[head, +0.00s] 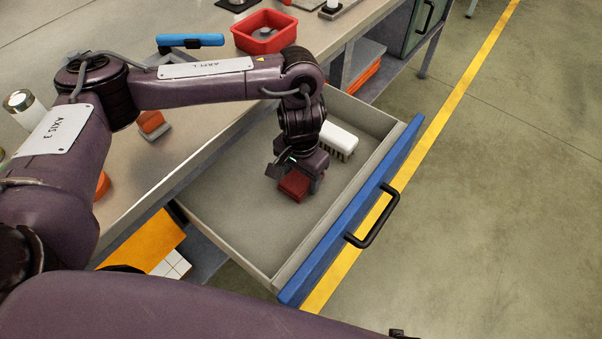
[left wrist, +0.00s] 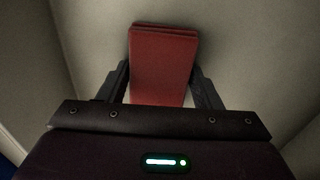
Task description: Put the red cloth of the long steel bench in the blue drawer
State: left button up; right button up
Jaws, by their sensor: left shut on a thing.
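The red cloth (head: 294,186) is a small folded dark red block. My left gripper (head: 297,178) is shut on it, inside the open blue drawer (head: 352,220). In the left wrist view the cloth (left wrist: 163,65) sits between the two fingers of my left gripper (left wrist: 163,88), with the grey drawer walls around it. I cannot tell whether the cloth touches the drawer floor. The long steel bench (head: 190,150) runs along the left above the drawer. My right gripper is not in view.
A white brush (head: 338,139) lies in the drawer behind my gripper. A red bin (head: 264,32) and a blue-topped tool (head: 190,41) stand on the bench. The drawer's near part is bare. A black handle (head: 374,218) sticks out from its blue front.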

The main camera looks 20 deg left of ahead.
aim_at(301, 176)
pick_arm(q)
jog(key=o, duration=0.9)
jog(key=shift+f, duration=0.15)
jog(key=shift+o, duration=0.2)
jog(key=shift+r, duration=0.25)
notch_tip(301, 176, up, 12)
jog(key=p, duration=0.4)
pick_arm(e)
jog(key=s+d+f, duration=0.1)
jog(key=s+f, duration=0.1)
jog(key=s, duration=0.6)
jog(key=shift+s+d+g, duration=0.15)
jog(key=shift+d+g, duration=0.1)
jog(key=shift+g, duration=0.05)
